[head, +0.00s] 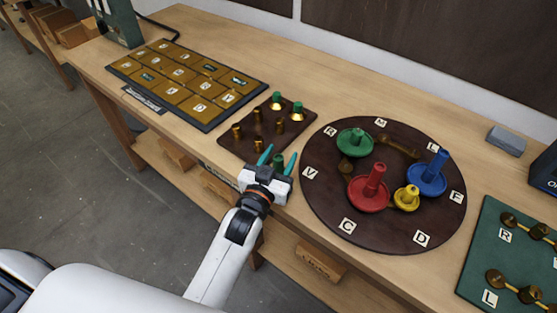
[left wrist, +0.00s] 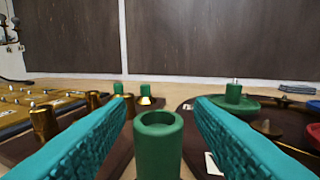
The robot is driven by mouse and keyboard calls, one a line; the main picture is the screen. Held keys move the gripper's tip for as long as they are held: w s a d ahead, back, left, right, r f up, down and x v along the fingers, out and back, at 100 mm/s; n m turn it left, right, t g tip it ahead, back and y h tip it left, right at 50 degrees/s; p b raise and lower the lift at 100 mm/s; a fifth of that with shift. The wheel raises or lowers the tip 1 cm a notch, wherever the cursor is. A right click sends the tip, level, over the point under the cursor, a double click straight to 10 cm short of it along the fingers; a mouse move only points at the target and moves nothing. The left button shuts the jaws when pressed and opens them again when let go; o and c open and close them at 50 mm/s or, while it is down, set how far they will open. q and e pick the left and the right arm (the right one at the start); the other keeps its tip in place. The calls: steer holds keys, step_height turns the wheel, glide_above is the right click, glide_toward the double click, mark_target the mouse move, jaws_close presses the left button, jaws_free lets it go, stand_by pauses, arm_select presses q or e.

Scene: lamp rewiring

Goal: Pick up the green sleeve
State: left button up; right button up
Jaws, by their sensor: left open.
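A green sleeve (left wrist: 157,150), a hollow upright cylinder, stands at the near edge of the dark square peg board (head: 262,142). It also shows in the head view (head: 278,160), partly hidden by my gripper. My left gripper (head: 279,158) is open, with its teal fingers on either side of the sleeve. In the left wrist view the sleeve stands between the fingers, with gaps visible on both sides. Two more green pieces (head: 277,97) (head: 298,107) sit on brass bases at the board's far side. My right gripper is not in view.
Several brass posts (head: 236,131) stand on the peg board. Left of it is a tray of brass letter tiles (head: 188,80). To the right is a round dark board (head: 320,200) with a green spool (head: 354,142), red spool (head: 369,190), blue spool (head: 429,177) and yellow spool (head: 406,199).

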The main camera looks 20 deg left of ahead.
arm_select(q)
steer(key=shift+w, duration=0.9)
steer(key=shift+s, duration=0.1)
steer(key=c, duration=1)
steer(key=shift+c, duration=0.2)
